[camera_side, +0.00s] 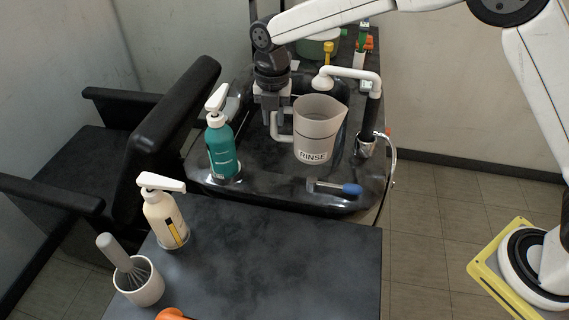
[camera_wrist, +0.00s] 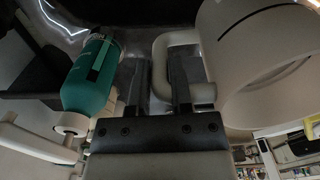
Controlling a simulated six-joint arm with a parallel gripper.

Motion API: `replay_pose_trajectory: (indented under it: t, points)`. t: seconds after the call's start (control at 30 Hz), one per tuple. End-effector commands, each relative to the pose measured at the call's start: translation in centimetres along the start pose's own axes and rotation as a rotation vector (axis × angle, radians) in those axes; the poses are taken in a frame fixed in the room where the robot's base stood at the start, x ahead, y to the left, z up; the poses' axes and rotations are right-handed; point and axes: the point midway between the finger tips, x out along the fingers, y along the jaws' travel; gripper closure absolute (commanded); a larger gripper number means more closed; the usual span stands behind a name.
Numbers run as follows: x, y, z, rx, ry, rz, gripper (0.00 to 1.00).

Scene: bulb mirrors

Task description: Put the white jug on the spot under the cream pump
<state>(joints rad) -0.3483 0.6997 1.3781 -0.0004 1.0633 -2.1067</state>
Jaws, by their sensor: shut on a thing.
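The white jug (camera_side: 316,130), labelled RINSE, is upright over the dark glossy counter. My gripper (camera_side: 271,122) is at its left side, shut on its handle (camera_side: 281,128). I cannot tell whether the jug's base touches the counter. In the wrist view the jug (camera_wrist: 262,60) fills the right side, and its handle (camera_wrist: 175,40) reaches the fingers of my gripper (camera_wrist: 160,75). The cream pump (camera_side: 166,216) is a cream bottle with a white head, standing at the left edge of the nearer dark table. I cannot make out a marked spot under its nozzle.
A teal pump bottle (camera_side: 221,150) stands left of the jug; a white tap (camera_side: 352,75) rises behind and right. A blue-handled tool (camera_side: 337,188) lies in front. A cup with a whisk (camera_side: 141,283) stands near the cream pump. The near table's middle (camera_side: 275,255) is clear.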

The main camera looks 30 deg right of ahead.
Motion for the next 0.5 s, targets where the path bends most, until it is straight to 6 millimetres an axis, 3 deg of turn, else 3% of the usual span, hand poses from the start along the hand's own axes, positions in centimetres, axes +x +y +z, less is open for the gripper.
replay_pose_trajectory:
  t: [0.2, 0.5]
  points:
    - [-1.3, 0.6, -1.2, 0.158, -0.001, 0.001, 1.00]
    - [-0.9, 1.7, -3.0, 0.393, 0.000, -0.001, 1.00]
